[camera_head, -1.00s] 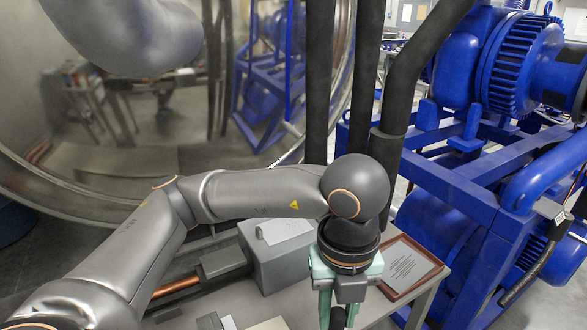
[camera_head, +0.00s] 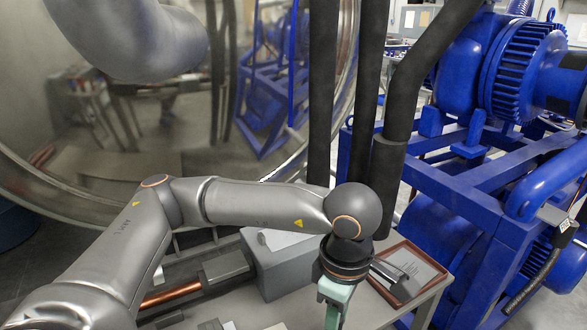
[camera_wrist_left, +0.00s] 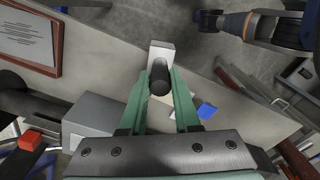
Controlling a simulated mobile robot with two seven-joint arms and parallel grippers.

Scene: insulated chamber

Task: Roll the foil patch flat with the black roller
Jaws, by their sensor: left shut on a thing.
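My left gripper (camera_head: 336,302) points down over the near part of the bench in the head view. In the left wrist view its green fingers (camera_wrist_left: 160,88) are shut on the black roller (camera_wrist_left: 160,76), a short dark cylinder at their tips. A pale grey block-like piece (camera_wrist_left: 162,51) shows just beyond the roller; I cannot tell whether they touch. I cannot make out the foil patch for certain in either view. In the head view the roller is hidden or below the picture's edge. My right gripper is not identifiable.
A grey box (camera_head: 278,262) stands on the bench beside my left gripper. A brown-framed sheet (camera_head: 412,270) lies to its right. A small blue piece (camera_wrist_left: 207,110) lies on the bench. Blue machinery (camera_head: 480,190) and dark vertical pipes (camera_head: 322,100) stand behind.

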